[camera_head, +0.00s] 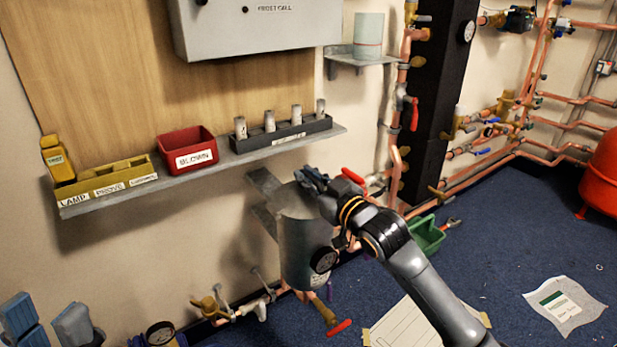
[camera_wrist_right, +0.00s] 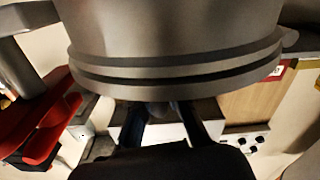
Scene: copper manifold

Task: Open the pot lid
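The pot (camera_head: 305,245) is a grey metal cylinder mounted by brackets on the wall, with a round gauge (camera_head: 323,260) on its front. Its lid (camera_head: 293,203) is on top, partly hidden by my right gripper (camera_head: 314,181). In the right wrist view, the lid's rim (camera_wrist_right: 180,75) fills the upper part. My right gripper's fingers (camera_wrist_right: 167,122) stand apart just beneath that rim in the picture. A small grey piece shows near the fingertips; I cannot tell whether they touch it. My left gripper (camera_head: 44,322) is at the lower left, its blue-grey fingers apart and empty.
A red lever (camera_head: 353,176) is close beside my right gripper. A wall shelf (camera_head: 220,160) holds a red bin (camera_head: 187,148), a yellow tray (camera_head: 108,176) and a dark rack (camera_head: 283,139). Copper pipes run right of the pot. A green box (camera_head: 427,235) stands on blue carpet.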

